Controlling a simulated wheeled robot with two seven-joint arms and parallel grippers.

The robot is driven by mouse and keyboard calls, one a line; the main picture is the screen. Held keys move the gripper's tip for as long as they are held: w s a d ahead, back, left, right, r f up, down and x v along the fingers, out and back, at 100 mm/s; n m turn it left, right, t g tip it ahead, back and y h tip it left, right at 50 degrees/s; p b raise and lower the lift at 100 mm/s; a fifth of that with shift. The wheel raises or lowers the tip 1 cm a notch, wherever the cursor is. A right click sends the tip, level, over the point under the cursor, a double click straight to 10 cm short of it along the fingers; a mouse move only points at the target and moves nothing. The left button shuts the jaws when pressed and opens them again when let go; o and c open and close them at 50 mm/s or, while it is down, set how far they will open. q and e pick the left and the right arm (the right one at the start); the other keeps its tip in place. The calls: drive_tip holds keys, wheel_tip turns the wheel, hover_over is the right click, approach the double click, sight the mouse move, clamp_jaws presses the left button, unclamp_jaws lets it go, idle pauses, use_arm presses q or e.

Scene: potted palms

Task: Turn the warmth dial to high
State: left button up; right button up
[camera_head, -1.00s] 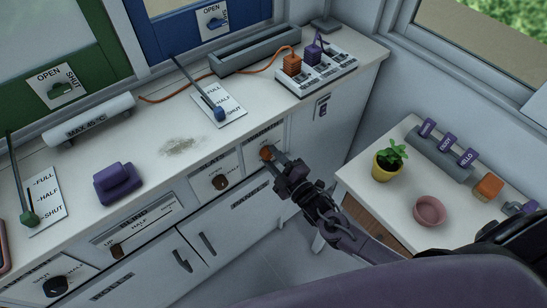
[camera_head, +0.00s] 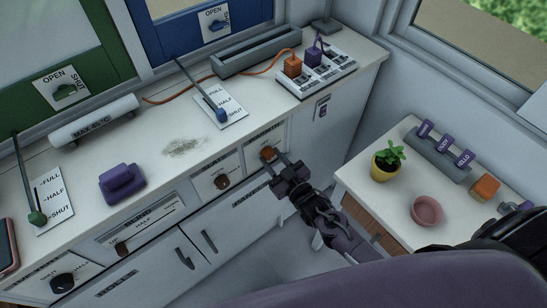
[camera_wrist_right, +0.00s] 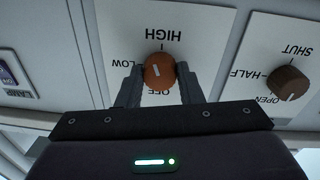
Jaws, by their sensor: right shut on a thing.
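The orange warmth dial (camera_head: 267,153) is on a white plate on the counter's front panel. In the right wrist view the dial (camera_wrist_right: 159,70) sits between LOW, HIGH and OFF labels, which appear upside down. HIGH is above the dial, LOW to its left and OFF below. My right gripper (camera_head: 276,163) is shut on the dial, one finger on each side, as the wrist view (camera_wrist_right: 160,76) shows. My left gripper is out of view.
A brown dial (camera_wrist_right: 288,83) with OPEN, HALF and SHUT labels is beside it on the panel. Above is the white counter (camera_head: 170,175) with a purple block (camera_head: 122,183) and levers. A side table at right holds a potted plant (camera_head: 387,160) and a pink bowl (camera_head: 427,210).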

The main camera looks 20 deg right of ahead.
drive_tip(key=shift+m+p, duration=0.45)
drive_tip(key=shift+m, duration=1.55)
drive_tip(key=o, duration=1)
drive_tip(key=b+v, duration=0.1)
drive_tip(key=v, duration=0.7)
drive_tip(key=shift+a+r, duration=0.1)
